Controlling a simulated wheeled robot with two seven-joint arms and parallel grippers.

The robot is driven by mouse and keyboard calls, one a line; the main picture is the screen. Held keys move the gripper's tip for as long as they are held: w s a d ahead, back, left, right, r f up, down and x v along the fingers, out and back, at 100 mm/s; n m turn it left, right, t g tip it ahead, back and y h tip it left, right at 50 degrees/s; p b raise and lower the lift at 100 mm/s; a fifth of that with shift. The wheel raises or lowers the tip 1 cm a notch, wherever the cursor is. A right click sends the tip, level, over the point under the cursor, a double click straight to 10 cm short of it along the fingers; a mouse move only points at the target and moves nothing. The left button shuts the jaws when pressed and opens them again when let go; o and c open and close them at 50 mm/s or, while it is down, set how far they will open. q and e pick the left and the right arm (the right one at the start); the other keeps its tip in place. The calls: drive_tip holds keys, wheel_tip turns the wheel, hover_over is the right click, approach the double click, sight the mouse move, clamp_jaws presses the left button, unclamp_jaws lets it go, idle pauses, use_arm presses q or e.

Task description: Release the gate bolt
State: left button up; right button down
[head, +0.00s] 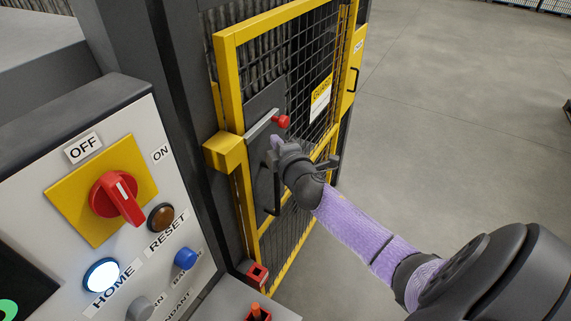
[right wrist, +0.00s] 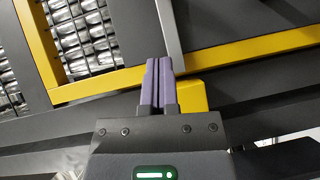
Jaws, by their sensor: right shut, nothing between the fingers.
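The yellow-framed mesh gate (head: 230,80) stands upright in the middle of the head view. Its bolt is a grey bar (head: 262,125) on a dark plate, with a red knob (head: 282,121) at its right end. The bar's left end meets a yellow block (head: 225,152) on the post side. My right gripper (head: 275,142) is just below the knob, shut and empty; I cannot tell whether it touches the bolt. In the right wrist view its purple fingers (right wrist: 157,82) are together, beside a grey bar (right wrist: 168,35) and in front of a yellow block (right wrist: 192,95). My left gripper is out of view.
A control panel (head: 130,240) with a red rotary switch (head: 115,195) and several buttons fills the left. A dark handle (head: 277,195) is on the gate below the bolt. A yellow warning sign (head: 321,98) hangs on the mesh. The floor (head: 450,110) to the right is clear.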

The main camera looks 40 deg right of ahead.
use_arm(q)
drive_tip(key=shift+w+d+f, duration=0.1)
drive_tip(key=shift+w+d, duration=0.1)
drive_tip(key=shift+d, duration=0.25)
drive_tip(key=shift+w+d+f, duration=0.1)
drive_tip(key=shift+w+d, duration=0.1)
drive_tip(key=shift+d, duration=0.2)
use_arm(e)
drive_tip(key=s, duration=0.6)
drive_tip(key=shift+s+a+r, duration=0.2)
drive_tip(key=shift+s+a, duration=0.05)
